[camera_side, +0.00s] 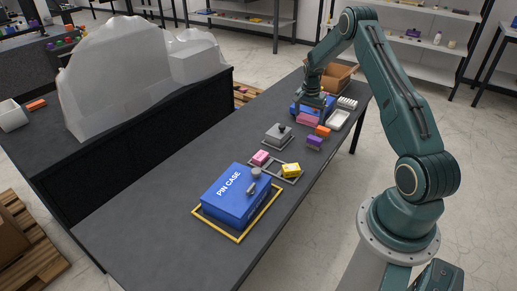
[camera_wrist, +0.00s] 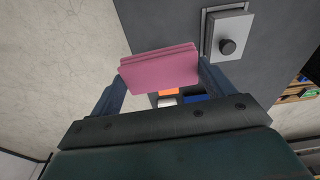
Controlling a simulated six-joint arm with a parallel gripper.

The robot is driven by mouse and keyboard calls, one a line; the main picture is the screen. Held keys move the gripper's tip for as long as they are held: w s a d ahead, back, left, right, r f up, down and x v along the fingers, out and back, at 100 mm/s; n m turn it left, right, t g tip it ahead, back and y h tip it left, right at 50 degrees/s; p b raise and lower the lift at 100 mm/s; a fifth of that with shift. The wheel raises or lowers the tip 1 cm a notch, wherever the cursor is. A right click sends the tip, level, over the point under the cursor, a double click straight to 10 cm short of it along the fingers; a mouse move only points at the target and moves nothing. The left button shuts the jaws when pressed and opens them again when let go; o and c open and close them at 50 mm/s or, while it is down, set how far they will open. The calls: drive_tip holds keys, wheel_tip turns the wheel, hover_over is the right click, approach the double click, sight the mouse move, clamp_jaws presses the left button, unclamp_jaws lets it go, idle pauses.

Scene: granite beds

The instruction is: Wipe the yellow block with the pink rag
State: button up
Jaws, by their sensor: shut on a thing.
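The yellow block (camera_side: 291,170), with dark marks on its front, sits at the right end of a grey frame (camera_side: 276,171) on the dark table. It is not seen in the wrist view. The pink rag (camera_side: 307,119) is at the far part of the table; it shows as a folded pink slab in the wrist view (camera_wrist: 160,70). My gripper (camera_wrist: 162,82) is shut on the rag, one finger at each end of it. In the side view the gripper is well beyond the yellow block. Whether the rag touches anything beneath is hard to tell.
A pink block (camera_side: 260,158) lies at the frame's left. Orange (camera_side: 322,131) and purple (camera_side: 314,142) blocks and a grey knobbed plate (camera_side: 279,136) lie between gripper and frame. A blue pin case (camera_side: 232,197) stands nearer.

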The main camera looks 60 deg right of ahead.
sight(293, 166)
drive_tip(key=a+f+n+t, duration=0.1)
drive_tip(key=a+f+n, duration=0.7)
drive_tip(key=a, duration=0.5)
drive_tip(key=shift+w, duration=0.25)
drive_tip(key=shift+f, duration=0.1)
drive_tip(key=shift+f, duration=2.75)
drive_tip(key=shift+f, duration=0.6)
drive_tip(key=shift+d, duration=0.1)
drive_tip(key=shift+s+d, duration=0.75)
drive_tip(key=shift+s, duration=0.05)
drive_tip(key=shift+w+a, duration=0.1)
